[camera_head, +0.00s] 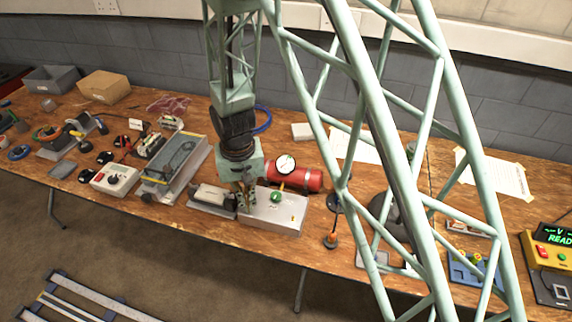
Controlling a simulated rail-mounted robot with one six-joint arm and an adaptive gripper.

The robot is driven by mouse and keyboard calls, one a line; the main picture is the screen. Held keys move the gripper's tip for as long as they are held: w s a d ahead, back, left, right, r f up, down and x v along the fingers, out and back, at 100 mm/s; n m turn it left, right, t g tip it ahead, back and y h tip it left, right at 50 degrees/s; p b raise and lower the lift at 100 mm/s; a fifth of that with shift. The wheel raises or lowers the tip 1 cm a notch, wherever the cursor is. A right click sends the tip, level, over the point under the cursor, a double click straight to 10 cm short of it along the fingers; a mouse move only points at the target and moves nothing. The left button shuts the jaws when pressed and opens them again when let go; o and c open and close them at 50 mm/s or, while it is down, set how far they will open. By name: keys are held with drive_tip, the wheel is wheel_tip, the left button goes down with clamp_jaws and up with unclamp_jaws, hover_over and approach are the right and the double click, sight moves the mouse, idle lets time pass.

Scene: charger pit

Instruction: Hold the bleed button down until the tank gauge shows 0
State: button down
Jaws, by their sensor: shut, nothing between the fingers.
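A red tank (309,180) lies on the bench behind a silver box. A round white-faced gauge (285,164) stands above the tank; its reading is too small to tell. The silver box (285,212) has a green round knob or button (275,197) on its top, with a small yellow part beside it. I cannot tell for sure which part is the bleed button. My gripper (245,207) points down, shut and empty, at the left end of the silver box, left of the green part. I cannot tell whether its fingertips touch the box.
A grey device (212,197) sits just left of my gripper. A long grey tray-like fixture (175,168) and a white control box (115,179) are further left. A small orange-and-black item (331,240) stands right of the silver box. My lattice arm hides part of the right side.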

drive_tip(key=shift+r+p, duration=1.5)
drive_tip(key=shift+r, duration=1.85)
drive_tip(key=shift+w+r, duration=0.1)
drive_tip(key=shift+r, duration=0.05)
